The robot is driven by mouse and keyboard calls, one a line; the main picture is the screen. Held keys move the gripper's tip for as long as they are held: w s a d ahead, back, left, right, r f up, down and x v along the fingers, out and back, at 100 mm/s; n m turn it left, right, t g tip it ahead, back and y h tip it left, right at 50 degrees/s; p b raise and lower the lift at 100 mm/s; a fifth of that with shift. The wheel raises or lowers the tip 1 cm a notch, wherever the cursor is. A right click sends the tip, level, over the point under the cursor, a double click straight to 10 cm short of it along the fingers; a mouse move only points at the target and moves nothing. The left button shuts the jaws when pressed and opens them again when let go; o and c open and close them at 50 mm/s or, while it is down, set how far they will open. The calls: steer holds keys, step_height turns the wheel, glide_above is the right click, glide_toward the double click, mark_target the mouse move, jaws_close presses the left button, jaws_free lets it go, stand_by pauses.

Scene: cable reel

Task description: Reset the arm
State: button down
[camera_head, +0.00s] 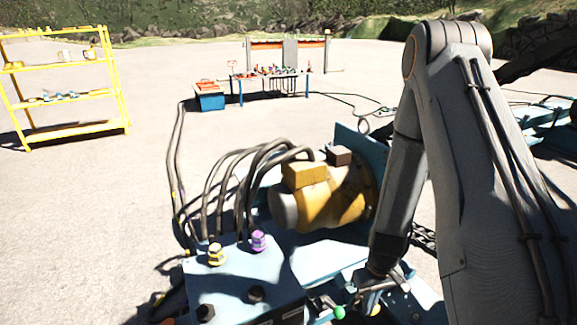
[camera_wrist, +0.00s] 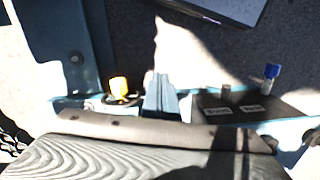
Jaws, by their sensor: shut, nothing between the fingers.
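My gripper (camera_head: 374,287) hangs at the end of my arm at the lower right of the head view, low over the blue reel machine (camera_head: 325,259). It is small and partly shaded there. It is shut with nothing in it. My arm is bent, with its elbow high at the upper right and its forearm pointing down. A green knob (camera_head: 339,312) shows just left of and below the gripper. The wrist view looks down on a yellow knob (camera_wrist: 119,86), a blue-capped part (camera_wrist: 271,72) and a dark panel with two small labels (camera_wrist: 240,108).
Yellow motor (camera_head: 335,200) stands close left of my forearm. Black cables (camera_head: 245,175) arch to a blue box with yellow (camera_head: 216,254) and purple (camera_head: 259,240) connectors. A yellow shelf (camera_head: 65,130) and a work table (camera_head: 270,76) stand farther off. Open pale ground lies between.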

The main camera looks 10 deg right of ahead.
steer(key=s+a+r+p, duration=0.1)
steer(key=a+r, duration=0.2)
steer(key=r, duration=0.7)
steer(key=s+a+r+p, duration=0.1)
steer(key=a+r, duration=0.2)
steer(key=r, duration=0.7)
steer(key=s+a+r+p, duration=0.1)
steer(key=s+a+r, duration=0.1)
steer(key=s+r, duration=0.2)
steer(key=s+a+r+m+p, duration=0.1)
steer(key=s+r, duration=0.3)
steer(key=r, duration=0.5)
steer(key=shift+s+a+r, duration=0.3)
steer(key=shift+s+a, duration=0.1)
steer(key=shift+a, duration=0.2)
